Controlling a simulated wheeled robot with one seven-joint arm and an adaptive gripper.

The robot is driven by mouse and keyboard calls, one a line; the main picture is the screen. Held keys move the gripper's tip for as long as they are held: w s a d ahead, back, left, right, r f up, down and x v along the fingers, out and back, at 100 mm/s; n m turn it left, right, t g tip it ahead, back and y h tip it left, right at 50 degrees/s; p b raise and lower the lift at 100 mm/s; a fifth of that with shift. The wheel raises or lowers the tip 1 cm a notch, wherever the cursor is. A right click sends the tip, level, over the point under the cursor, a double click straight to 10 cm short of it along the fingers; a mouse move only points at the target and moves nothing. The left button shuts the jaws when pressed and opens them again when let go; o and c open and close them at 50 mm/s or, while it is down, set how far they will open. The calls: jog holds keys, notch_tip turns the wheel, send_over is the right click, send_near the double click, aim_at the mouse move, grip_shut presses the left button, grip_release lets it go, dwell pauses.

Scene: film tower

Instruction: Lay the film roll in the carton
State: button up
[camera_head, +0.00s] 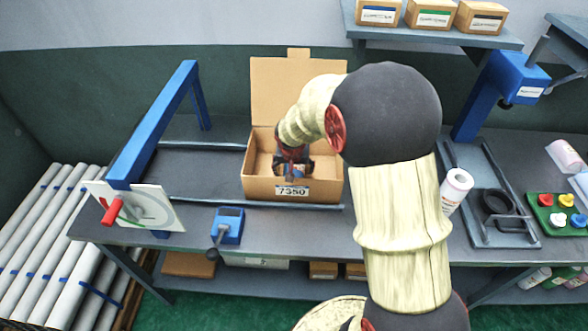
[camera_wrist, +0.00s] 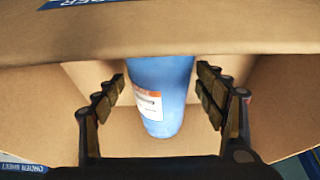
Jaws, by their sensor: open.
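The open cardboard carton (camera_head: 264,188), labelled 7350, stands on the bench with its back flap raised. Its inner walls (camera_wrist: 275,105) fill much of the wrist view. A blue roll with a white and orange label, which I take for the film roll (camera_wrist: 168,108), is inside the carton; only a small bluish bit shows in the head view. My gripper (camera_head: 293,162) reaches down into the carton. In the wrist view its fingers (camera_wrist: 162,80) are open, one on each side of the roll, with a small gap on both sides. Whether the roll touches the floor is unclear.
A blue sealing frame (camera_head: 150,125) stands left of the carton, and a blue device (camera_head: 228,225) lies in front. A white roll (camera_head: 456,188) stands to the right, near a grey rack (camera_head: 497,205) and a green tray (camera_head: 545,205). A shelf (camera_head: 420,38) hangs above right.

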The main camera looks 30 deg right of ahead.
jog(key=shift+r, duration=0.1)
jog(key=shift+r, duration=0.3)
jog(key=p+v, duration=0.3)
jog(key=v, duration=0.8)
jog(key=shift+s+a+r, duration=0.25)
jog(key=shift+r, duration=0.05)
jog(key=s+a+r+n, duration=0.2)
jog(key=s+a+r, duration=0.2)
jog(key=s, duration=0.3)
jog(key=s+a+r+n+t+y, duration=0.1)
jog(key=s+a+r+n, duration=0.1)
jog(key=s+a+r, duration=0.3)
jog(key=s+a+r+n+t+y, duration=0.1)
jog(key=s+a+r, duration=0.3)
jog(key=s, duration=0.7)
jog(key=shift+s+a+r+n, duration=0.25)
jog(key=shift+r+n, duration=0.25)
jog(key=shift+n, duration=0.4)
jog(key=shift+w, duration=0.1)
jog(key=shift+c, duration=0.6)
